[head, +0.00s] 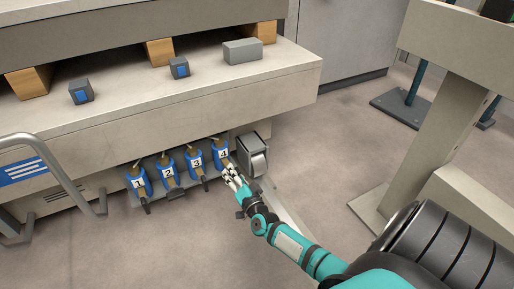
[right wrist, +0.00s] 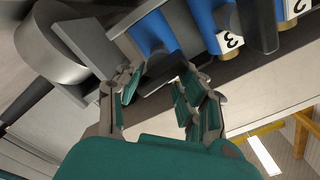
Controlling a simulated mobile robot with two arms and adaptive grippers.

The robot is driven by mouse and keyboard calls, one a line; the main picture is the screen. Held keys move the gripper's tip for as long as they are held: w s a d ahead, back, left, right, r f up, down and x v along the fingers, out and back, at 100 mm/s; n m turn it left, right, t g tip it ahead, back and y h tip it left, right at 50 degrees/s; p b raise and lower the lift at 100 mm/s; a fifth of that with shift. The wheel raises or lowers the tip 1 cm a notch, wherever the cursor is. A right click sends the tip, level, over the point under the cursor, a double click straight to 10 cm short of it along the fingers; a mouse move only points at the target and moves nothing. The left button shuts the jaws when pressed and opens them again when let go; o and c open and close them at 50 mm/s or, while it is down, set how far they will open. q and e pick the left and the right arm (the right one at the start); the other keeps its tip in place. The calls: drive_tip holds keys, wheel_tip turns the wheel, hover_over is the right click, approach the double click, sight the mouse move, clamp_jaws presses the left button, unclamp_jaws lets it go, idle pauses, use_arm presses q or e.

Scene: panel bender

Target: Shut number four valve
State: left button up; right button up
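The number four valve (head: 221,154) is a blue body with a white "4" label, rightmost in a row under the machine's edge. My right gripper (head: 232,174) reaches it from the lower right and covers its lower part in the head view. In the right wrist view the fingers of my right gripper (right wrist: 160,88) are spread apart. The blue body of the number four valve (right wrist: 155,32) and a dark handle (right wrist: 165,66) show beyond and between the fingertips. I cannot tell whether the fingers touch the handle. My left gripper is not in view.
Valves one (head: 139,182), two (head: 169,173) and three (head: 195,163) stand to the left, with dark handles pointing down. A grey caster-like roller (head: 255,158) is close to the right of valve four. A bent metal rail (head: 75,180) is at the left. Open floor (head: 320,150) lies right.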

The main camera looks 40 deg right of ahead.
drive_tip(key=n, duration=0.5)
drive_tip(key=shift+a, duration=0.1)
drive_tip(key=n+b, duration=0.1)
drive_tip(key=n, duration=0.3)
drive_tip(key=shift+a+n, duration=0.1)
drive_tip(key=shift+n, duration=0.2)
drive_tip(key=p+v, duration=0.8)
drive_tip(key=v, duration=0.9)
drive_tip(key=shift+s, duration=0.15)
